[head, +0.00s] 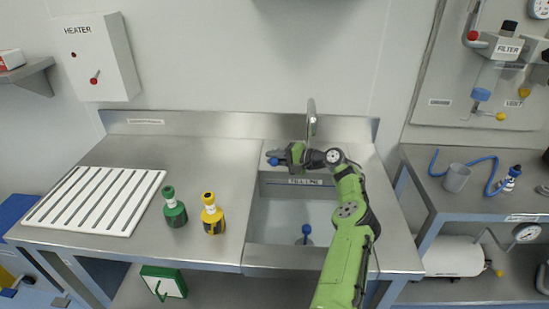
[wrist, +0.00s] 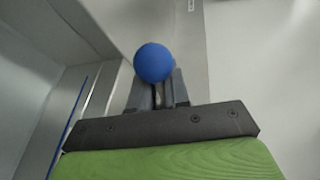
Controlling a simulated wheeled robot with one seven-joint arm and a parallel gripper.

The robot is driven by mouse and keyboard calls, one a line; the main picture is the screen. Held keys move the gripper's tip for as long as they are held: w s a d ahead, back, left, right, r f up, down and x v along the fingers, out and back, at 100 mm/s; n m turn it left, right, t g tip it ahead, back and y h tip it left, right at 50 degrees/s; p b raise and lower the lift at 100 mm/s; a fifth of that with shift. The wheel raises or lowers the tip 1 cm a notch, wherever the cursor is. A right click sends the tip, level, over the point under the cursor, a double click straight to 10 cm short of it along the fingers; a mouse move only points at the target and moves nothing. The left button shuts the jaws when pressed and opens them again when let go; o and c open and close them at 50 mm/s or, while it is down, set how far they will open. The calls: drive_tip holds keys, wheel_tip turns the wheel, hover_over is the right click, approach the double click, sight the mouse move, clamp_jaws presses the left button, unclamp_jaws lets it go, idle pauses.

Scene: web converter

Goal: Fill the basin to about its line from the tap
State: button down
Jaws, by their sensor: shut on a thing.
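The steel basin (head: 268,215) is set in the counter, with a "FILL LINE" label (head: 305,181) on its far inner wall. A plug with a blue knob (head: 306,232) stands on the basin floor. The tap (head: 311,118) rises behind the basin; my arm hides its lower part. My gripper (head: 279,158) is above the basin's far left corner, shut on a lever with a blue ball knob (head: 272,161). In the wrist view the blue knob (wrist: 153,62) sits at the tips of the fingers (wrist: 158,92). I cannot make out any stream or water level.
Left of the basin stand a green bottle (head: 174,212) and a yellow bottle (head: 212,218), near a white slatted rack (head: 95,200). A heater box (head: 98,58) hangs on the wall. A right-hand bench holds a grey cup (head: 456,178) and blue hose (head: 490,182).

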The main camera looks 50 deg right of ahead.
drive_tip(key=c, duration=1.2)
unclamp_jaws()
drive_tip(key=shift+s, duration=0.1)
drive_tip(key=p+v, duration=0.2)
drive_tip(key=v, duration=1.3)
drive_tip(key=shift+s+d, duration=0.25)
drive_tip(key=shift+s, duration=0.1)
